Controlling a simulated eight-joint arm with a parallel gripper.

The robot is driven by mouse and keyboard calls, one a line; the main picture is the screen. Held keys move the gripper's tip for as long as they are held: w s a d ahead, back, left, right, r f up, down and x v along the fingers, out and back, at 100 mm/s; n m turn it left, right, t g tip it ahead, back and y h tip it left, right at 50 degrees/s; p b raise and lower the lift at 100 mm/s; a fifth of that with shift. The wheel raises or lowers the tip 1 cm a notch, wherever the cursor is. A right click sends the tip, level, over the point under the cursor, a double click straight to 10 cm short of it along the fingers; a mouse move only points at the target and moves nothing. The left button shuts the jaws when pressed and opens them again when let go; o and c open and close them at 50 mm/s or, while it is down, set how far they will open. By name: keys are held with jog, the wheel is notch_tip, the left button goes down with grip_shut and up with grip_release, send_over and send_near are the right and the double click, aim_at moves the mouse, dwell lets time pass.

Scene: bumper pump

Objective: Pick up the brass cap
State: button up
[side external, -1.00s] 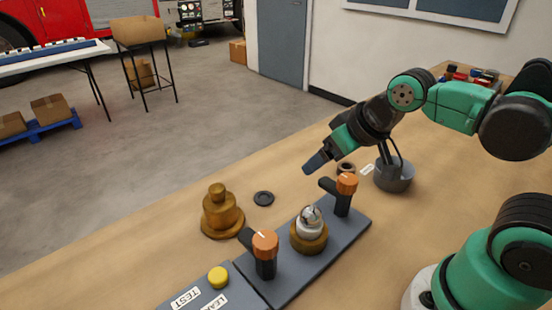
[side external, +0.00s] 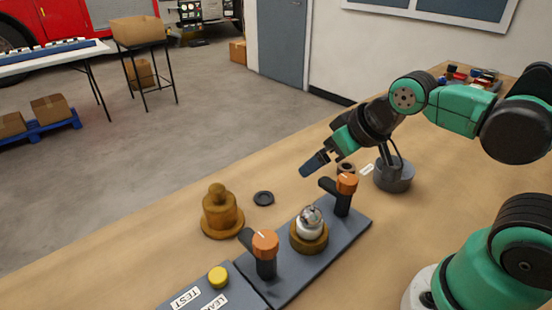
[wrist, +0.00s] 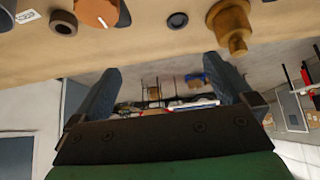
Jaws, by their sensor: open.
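The brass cap (side external: 221,213) stands upright on the wooden table, left of the grey base plate, with a wide flange and a knob on top. In the wrist view the brass cap (wrist: 232,27) shows at the upper right, past the fingers. My gripper (side external: 310,167) is above the table to the right of the cap and well apart from it. In the wrist view my gripper (wrist: 168,82) has its two fingers wide apart with nothing between them.
A grey base plate (side external: 335,248) carries two orange-knobbed clamps (side external: 265,244) and a silver-topped brass fitting (side external: 309,232). A black ring (side external: 263,198) lies right of the cap. A yellow button (side external: 218,277) is in front. Table left of the cap is clear.

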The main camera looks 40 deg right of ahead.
aim_at(221, 187)
jog(key=w+a+f+n+g+y, duration=0.1)
jog(key=w+a+n, duration=0.2)
jog(key=w+a, duration=0.1)
jog(key=w+a+f+n+g+y, duration=0.1)
jog(key=w+a+f+n+g, duration=0.1)
jog(key=w+a+n, duration=0.1)
jog(key=w+a+f+n+g+y, duration=0.1)
jog(key=w+a+f+n, duration=0.1)
jog(key=w+a+n, duration=0.2)
jog(key=shift+w+a+f+y, duration=0.1)
jog(key=shift+w+a+y, duration=0.25)
jog(key=shift+a, duration=0.15)
jog(key=shift+w+a+f+n+g, duration=0.2)
jog(key=shift+a+f+n+g, duration=0.15)
jog(key=shift+f, duration=0.2)
jog(key=shift+x, duration=2.45)
jog(key=c, duration=1.4)
